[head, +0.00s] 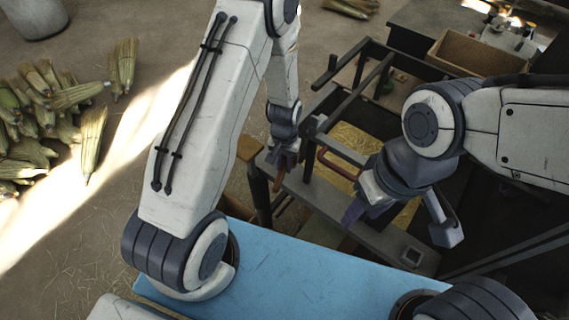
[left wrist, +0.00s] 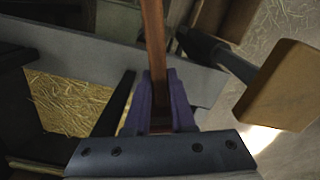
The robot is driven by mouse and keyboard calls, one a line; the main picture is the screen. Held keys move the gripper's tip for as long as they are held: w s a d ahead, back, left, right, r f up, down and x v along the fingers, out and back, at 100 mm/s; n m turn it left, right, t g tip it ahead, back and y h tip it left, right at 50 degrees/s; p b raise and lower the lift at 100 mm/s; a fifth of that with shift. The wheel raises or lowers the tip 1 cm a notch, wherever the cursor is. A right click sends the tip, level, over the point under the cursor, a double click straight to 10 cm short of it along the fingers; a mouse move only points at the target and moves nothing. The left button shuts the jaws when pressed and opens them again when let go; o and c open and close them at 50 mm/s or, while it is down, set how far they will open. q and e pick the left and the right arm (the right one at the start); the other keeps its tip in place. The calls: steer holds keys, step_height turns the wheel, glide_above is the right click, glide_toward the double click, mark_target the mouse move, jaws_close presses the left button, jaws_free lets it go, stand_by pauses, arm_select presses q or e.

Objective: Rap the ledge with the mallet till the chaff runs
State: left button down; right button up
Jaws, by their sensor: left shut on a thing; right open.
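My left gripper (head: 285,160) is shut on a thin reddish-brown handle (head: 278,182), seemingly the mallet's. In the left wrist view the handle (left wrist: 154,45) rises from between the purple fingers (left wrist: 158,110) and leaves the top edge. I cannot make out the mallet's head. The grey ledge (head: 327,203) of the frame runs just below and right of my left gripper; it crosses behind the handle in the left wrist view (left wrist: 90,47). Straw-coloured chaff (head: 350,139) lies inside the frame, also in the left wrist view (left wrist: 68,106). My right gripper (head: 362,211) is open over the ledge's right part.
A tan wooden block (head: 248,148) on a dark post stands left of my left gripper, close by in the left wrist view (left wrist: 283,85). Dark bars (head: 350,75) rise over the frame. A blue panel (head: 290,262) lies in front. Broom heads (head: 45,110) lie on the left floor.

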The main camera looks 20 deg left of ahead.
arm_select(q)
step_height(320, 180, down, 4)
steer(key=shift+f+b, duration=0.15)
steer(key=shift+b, duration=0.6)
steer(key=shift+f, duration=0.1)
arm_select(e)
step_height(320, 180, down, 3)
steer(key=shift+r, duration=0.1)
stand_by(0.8)
